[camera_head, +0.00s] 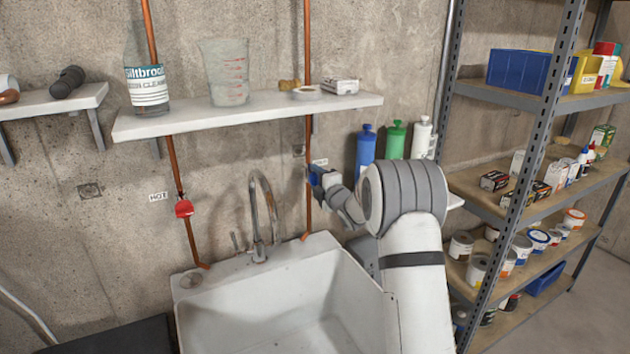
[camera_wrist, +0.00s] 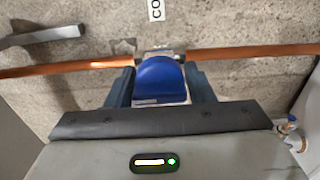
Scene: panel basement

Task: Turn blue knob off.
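The blue knob (camera_wrist: 160,80) sits on a copper pipe in the middle of the wrist view, with its rounded blue face toward the camera. My gripper (camera_wrist: 160,88) has one dark finger on each side of it, with no clear gap showing, so it looks shut on the knob. In the head view my gripper (camera_head: 316,178) is at the right copper pipe (camera_head: 308,135), above the sink's back edge. My wrist and fingers hide most of the knob there.
A red knob (camera_head: 184,208) beside a HOT label is on the left pipe. The sink (camera_head: 215,262) and its faucet (camera_head: 266,215) lie below. A wall shelf (camera_head: 250,113) holds a bottle and beaker above. Blue, green and white bottles (camera_head: 396,141) stand close right; a metal rack (camera_head: 535,130) is further right.

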